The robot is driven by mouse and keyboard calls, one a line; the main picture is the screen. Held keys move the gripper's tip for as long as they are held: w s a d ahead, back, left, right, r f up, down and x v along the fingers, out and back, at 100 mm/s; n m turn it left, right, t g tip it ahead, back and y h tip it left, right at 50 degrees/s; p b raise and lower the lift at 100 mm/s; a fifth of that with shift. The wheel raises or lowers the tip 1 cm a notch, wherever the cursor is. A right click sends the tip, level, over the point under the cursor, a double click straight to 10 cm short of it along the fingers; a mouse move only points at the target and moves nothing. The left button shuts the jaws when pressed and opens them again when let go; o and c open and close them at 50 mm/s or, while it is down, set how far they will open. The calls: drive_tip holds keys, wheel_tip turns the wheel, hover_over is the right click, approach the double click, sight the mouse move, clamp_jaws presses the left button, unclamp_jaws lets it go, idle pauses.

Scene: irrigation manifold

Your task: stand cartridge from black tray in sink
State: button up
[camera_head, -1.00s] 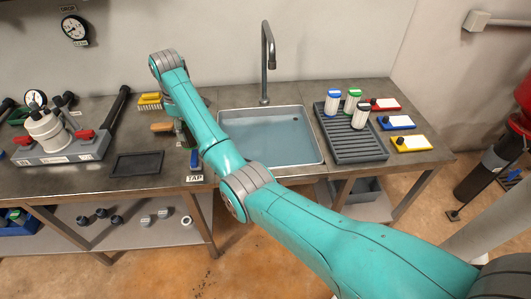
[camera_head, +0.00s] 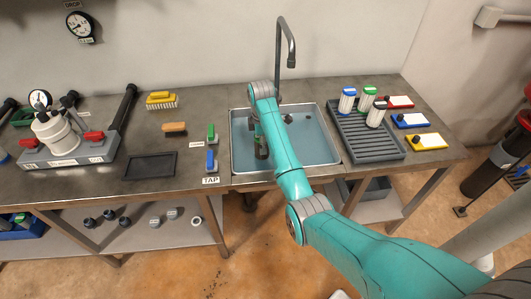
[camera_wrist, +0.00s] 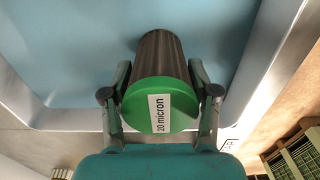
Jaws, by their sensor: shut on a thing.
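My gripper (camera_wrist: 160,75) is shut on a cartridge (camera_wrist: 160,55) with a dark, pleated body and a green cap labelled "20 micron". The cartridge lies between the two fingers with its cap toward the wrist camera. It is over the sink (camera_head: 333,149), within the left part of the basin in the head view, where my arm partly hides it. I cannot tell whether its lower end touches the sink floor. The black tray (camera_head: 150,166) lies empty on the counter, left of the sink.
A grey rack (camera_head: 385,150) with several white cartridges stands right of the sink, beside red, blue and yellow tags. The faucet (camera_head: 280,50) rises behind the basin. Green and blue tap handles (camera_head: 211,160), a brush (camera_head: 161,100) and the filter housing (camera_head: 58,137) are to the left.

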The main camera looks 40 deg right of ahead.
drive_tip(key=shift+f, duration=2.85)
drive_tip(key=o, duration=1.3)
drive_tip(key=shift+f, duration=0.1)
drive_tip(key=shift+c, duration=0.2)
